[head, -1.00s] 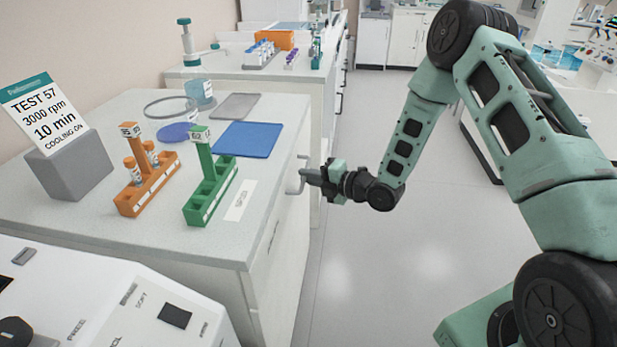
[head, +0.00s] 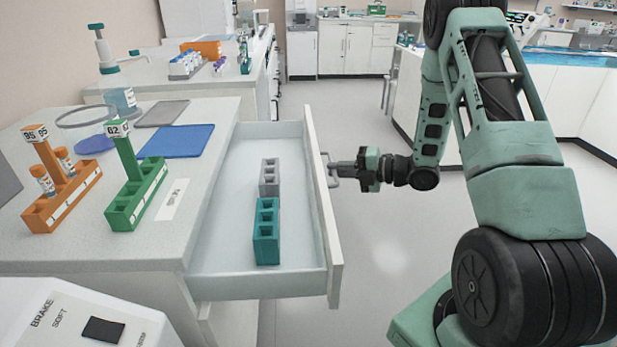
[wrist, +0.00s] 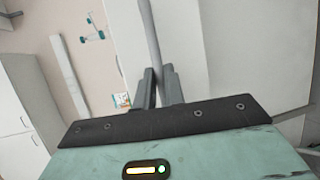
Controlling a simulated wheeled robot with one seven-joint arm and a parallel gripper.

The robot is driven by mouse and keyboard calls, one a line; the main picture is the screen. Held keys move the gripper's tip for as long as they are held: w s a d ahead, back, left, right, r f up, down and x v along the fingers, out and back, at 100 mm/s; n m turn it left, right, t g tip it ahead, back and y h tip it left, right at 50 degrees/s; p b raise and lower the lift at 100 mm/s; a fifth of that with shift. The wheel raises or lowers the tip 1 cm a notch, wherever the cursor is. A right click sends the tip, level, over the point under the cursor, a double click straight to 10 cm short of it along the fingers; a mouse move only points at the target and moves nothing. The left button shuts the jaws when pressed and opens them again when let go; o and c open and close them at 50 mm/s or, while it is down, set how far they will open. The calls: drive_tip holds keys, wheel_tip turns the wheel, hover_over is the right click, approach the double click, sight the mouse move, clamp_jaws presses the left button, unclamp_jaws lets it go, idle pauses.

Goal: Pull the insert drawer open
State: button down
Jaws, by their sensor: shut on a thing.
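The insert drawer (head: 225,200) stands pulled well out from the bench in the head view. Inside lie a teal insert block (head: 266,232) and a smaller grey insert block (head: 269,177). My gripper (head: 334,172) is at the handle on the outer face of the drawer front (head: 322,200). In the wrist view, my gripper (wrist: 158,88) has its two fingers shut on the grey bar of the drawer handle (wrist: 149,35). The fingers hide part of the handle.
On the bench top (head: 60,240) stand an orange rack (head: 68,195) with tubes, a green rack (head: 137,195), and a blue mat (head: 177,141). A white machine (head: 80,315) is at the front left. The floor right of the drawer is open.

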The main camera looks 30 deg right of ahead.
drive_tip(key=s+d+b, duration=0.1)
drive_tip(key=s+d, duration=0.3)
drive_tip(key=d, duration=0.3)
drive_tip(key=shift+s+d, duration=0.1)
drive_tip(key=c, duration=1.5)
unclamp_jaws()
drive_tip(key=v, duration=1.7)
drive_tip(key=shift+s+b, duration=0.15)
drive_tip(key=shift+b, duration=0.3)
drive_tip(key=shift+d, duration=0.1)
